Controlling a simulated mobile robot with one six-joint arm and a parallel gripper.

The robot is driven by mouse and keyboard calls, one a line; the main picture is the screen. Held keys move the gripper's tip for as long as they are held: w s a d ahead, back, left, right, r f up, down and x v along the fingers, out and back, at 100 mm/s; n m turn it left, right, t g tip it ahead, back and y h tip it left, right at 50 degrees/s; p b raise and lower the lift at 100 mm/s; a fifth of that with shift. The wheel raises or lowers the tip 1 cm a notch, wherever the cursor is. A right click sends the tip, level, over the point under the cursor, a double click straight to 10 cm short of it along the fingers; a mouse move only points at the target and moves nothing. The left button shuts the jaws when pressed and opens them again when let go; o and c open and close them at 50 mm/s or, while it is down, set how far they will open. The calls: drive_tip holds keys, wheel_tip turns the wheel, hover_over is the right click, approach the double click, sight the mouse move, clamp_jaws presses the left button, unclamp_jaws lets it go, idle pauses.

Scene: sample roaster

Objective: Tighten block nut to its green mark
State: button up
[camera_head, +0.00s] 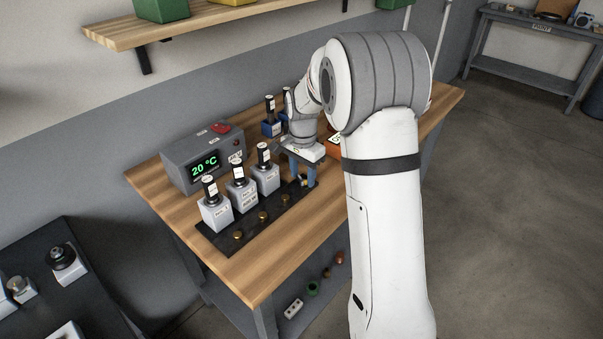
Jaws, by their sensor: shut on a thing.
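My gripper (305,178) points down at the far right end of a black plate (222,243) on the wooden workbench. Its blue fingers are shut on what appears to be the block nut, at the end of a row of small brass nuts. The fingers and my arm hide most of that nut. The other brass nuts, such as the nearest one (238,234), stand free along the front of the plate. I cannot make out a green mark from here.
Grey blocks with black-topped vials, such as the nearest block (216,215), stand along the plate behind the nuts. A grey control box (187,153) reads 20 °C. An orange thing (334,145) sits partly behind my arm. The workbench's near left corner (248,285) is clear.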

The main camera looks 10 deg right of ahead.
sight(303, 177)
drive_tip(key=shift+s+f, duration=0.15)
drive_tip(key=shift+s, duration=0.05)
drive_tip(key=o, duration=1)
drive_tip(key=shift+w, duration=0.1)
drive_tip(key=shift+r, duration=4)
drive_tip(key=s+n+t, duration=0.1)
drive_tip(key=s+n, duration=0.2)
drive_tip(key=s, duration=0.6)
drive_tip(key=s+r+n, duration=0.1)
drive_tip(key=s+n, duration=0.3)
drive_tip(key=s, duration=0.6)
drive_tip(key=s+r+n+t, duration=0.1)
drive_tip(key=s+n, duration=0.2)
drive_tip(key=s, duration=0.6)
drive_tip(key=shift+s+n+t, duration=0.2)
drive_tip(key=shift+n+t, duration=0.1)
drive_tip(key=shift+n, duration=0.1)
